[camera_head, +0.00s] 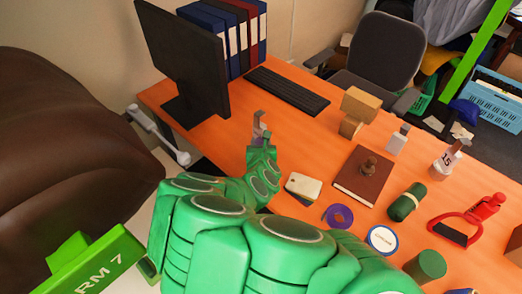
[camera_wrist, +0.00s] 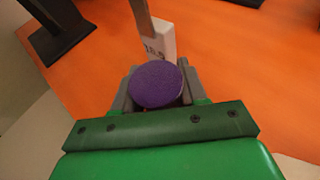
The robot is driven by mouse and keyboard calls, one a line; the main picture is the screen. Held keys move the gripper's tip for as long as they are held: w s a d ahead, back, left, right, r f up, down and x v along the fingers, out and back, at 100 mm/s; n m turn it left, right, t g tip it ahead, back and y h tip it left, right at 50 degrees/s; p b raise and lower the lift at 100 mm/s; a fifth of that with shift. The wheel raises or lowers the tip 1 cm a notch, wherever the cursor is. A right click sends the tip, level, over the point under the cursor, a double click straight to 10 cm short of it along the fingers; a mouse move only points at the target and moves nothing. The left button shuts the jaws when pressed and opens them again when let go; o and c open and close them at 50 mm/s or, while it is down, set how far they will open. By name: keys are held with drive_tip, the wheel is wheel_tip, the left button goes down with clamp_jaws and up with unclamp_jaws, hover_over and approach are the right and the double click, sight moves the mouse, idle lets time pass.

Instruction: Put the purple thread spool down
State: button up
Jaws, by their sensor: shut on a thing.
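The purple thread spool (camera_wrist: 156,84) shows in the wrist view as a round purple end face between the two grey fingers of my gripper (camera_wrist: 157,92). My gripper is shut on it. In the head view my gripper (camera_head: 260,134) is over the left part of the orange desk, near the monitor's foot. The spool cannot be made out there. Whether the spool touches the desk is not clear.
A monitor (camera_head: 186,62) stands left of my gripper and a keyboard (camera_head: 287,91) lies beyond it. A white phone-like thing (camera_head: 303,186), a purple ring (camera_head: 340,216) and a brown book (camera_head: 361,178) lie to the right. Bare desk (camera_head: 305,140) lies between.

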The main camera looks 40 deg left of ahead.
drive_tip(key=shift+r, duration=1.9)
